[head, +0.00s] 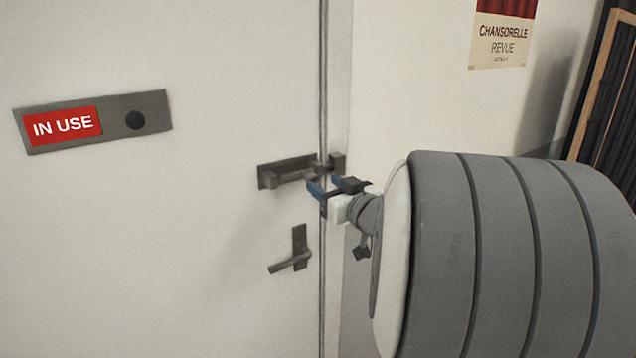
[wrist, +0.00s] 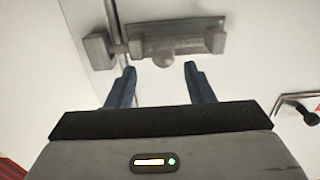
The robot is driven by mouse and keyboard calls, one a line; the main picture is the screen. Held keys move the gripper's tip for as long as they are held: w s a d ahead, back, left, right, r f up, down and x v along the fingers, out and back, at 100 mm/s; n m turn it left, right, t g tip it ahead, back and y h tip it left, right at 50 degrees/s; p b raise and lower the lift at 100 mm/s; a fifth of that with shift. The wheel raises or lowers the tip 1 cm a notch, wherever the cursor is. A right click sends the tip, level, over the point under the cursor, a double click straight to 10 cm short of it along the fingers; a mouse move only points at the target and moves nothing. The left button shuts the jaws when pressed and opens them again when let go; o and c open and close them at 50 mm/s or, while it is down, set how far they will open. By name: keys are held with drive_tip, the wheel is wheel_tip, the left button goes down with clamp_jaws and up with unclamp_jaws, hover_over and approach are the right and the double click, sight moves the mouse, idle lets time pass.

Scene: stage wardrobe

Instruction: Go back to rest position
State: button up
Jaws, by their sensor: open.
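My gripper (head: 322,187) is open, its two blue fingers pointing at a dark metal slide bolt (head: 287,171) on the white door (head: 180,230). The bolt's bar reaches across the door's edge into a small keeper (head: 337,163) on the frame. In the wrist view, the open fingers (wrist: 159,85) stand apart, with the bolt's round knob (wrist: 163,61) just beyond and between their tips. Nothing shows held between the fingers. I cannot tell whether a finger touches the bolt.
A door handle (head: 291,252) sits below the bolt. A plate with a red "IN USE" sign (head: 63,125) is at upper left. A poster (head: 502,34) hangs on the wall at right. A dark framed panel (head: 606,95) leans at far right.

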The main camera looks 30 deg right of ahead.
drive_tip(key=shift+s+d, duration=0.1)
drive_tip(key=shift+s, duration=1.1)
drive_tip(key=s+a+f+g+h, duration=0.1)
drive_tip(key=s+a+f+g, duration=0.6)
drive_tip(key=s+a, duration=0.2)
drive_tip(key=s+a+f+m+g, duration=0.1)
drive_tip(key=s+a+f+g, duration=0.7)
drive_tip(key=s, duration=0.2)
drive_tip(key=shift+s+a+h, duration=0.3)
drive_tip(key=shift+a+h, duration=0.1)
drive_tip(key=shift+c, duration=1.2)
drive_tip(key=shift+d, duration=0.1)
